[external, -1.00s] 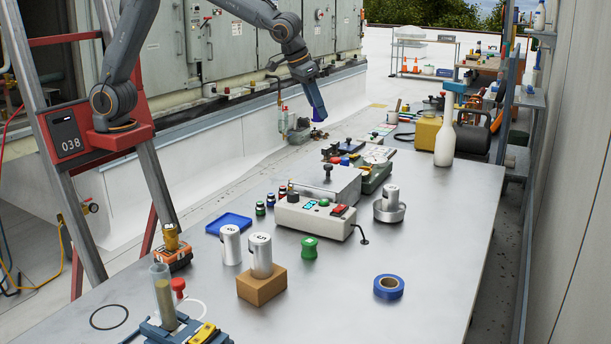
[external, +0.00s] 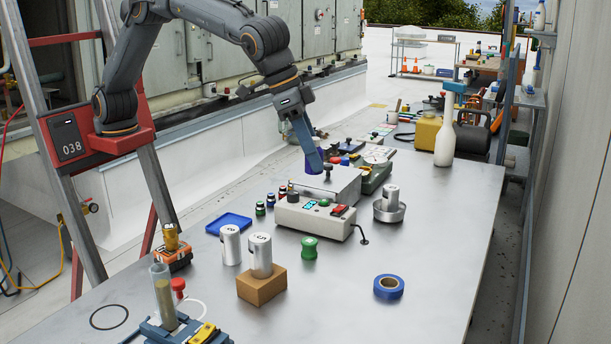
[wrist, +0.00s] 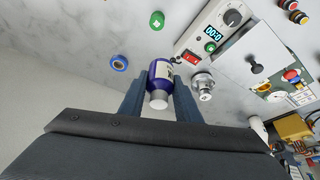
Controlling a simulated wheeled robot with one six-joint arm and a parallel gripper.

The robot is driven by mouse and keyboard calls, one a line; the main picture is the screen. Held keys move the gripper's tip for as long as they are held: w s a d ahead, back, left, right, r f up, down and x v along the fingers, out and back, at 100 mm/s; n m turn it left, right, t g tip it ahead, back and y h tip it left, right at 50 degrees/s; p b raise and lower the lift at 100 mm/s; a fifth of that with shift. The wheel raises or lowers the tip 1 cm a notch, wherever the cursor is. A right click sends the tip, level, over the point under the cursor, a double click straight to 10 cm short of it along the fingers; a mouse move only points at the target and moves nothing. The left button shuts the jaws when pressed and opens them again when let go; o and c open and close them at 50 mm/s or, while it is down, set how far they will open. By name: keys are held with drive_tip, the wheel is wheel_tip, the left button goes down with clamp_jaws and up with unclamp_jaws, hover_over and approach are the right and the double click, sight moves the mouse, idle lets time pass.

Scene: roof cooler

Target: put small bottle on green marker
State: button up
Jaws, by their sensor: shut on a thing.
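My gripper (external: 313,158) is shut on the small bottle (external: 314,164), a dark blue-purple one, and holds it above the back of the table behind the grey box. In the wrist view the bottle (wrist: 161,72) sits between the two fingers (wrist: 160,92), with a pale label and its white cap towards the camera. A green spool-shaped piece (external: 309,248), which looks like the green marker, stands on the table in front of the control box. It also shows in the wrist view (wrist: 157,20), apart from the bottle.
The control box (external: 313,218) and grey box (external: 327,184) stand between bottle and green piece. Silver cylinders (external: 230,244), a cardboard block (external: 261,287), blue tray (external: 229,223), metal dish (external: 389,211) and blue tape (external: 388,287) stand around.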

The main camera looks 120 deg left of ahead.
drive_tip(key=d, duration=0.2)
hover_over(309, 240)
wheel_tip(309, 240, down, 5)
wheel_tip(309, 240, down, 10)
drive_tip(key=p, duration=0.3)
drive_tip(key=shift+w, duration=0.1)
drive_tip(key=shift+f, duration=0.15)
drive_tip(key=o, duration=1)
drive_tip(key=shift+o, duration=0.3)
